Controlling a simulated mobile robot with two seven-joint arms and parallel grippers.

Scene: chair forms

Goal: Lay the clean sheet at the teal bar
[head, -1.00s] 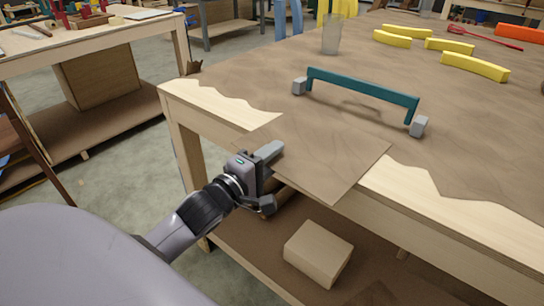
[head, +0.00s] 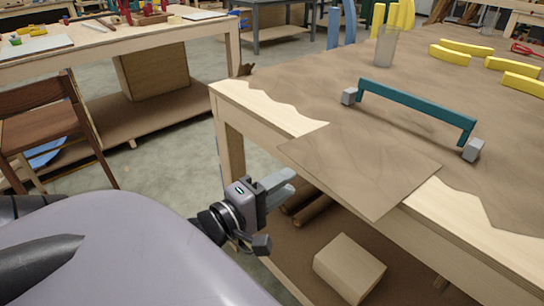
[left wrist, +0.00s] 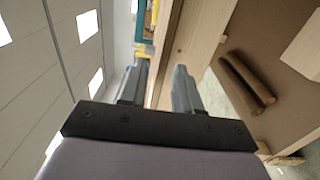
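The brown sheet (head: 362,172) lies flat at the near edge of the table, in front of the teal bar (head: 418,107). The teal bar stands on the tabletop with a grey block at each end, apart from the sheet. My left gripper (head: 278,212) is in front of the table, left of the sheet and clear of it. In the left wrist view its two fingers (left wrist: 158,90) are apart with nothing between them. My right gripper is not in view.
Brown covering with a torn edge lies on the table (head: 258,104). A clear cup (head: 385,47) and several yellow curved pieces (head: 463,54) stand farther back. A wooden block (head: 349,268) and brown rolls (head: 313,210) lie on the shelf below. A chair (head: 45,130) stands left.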

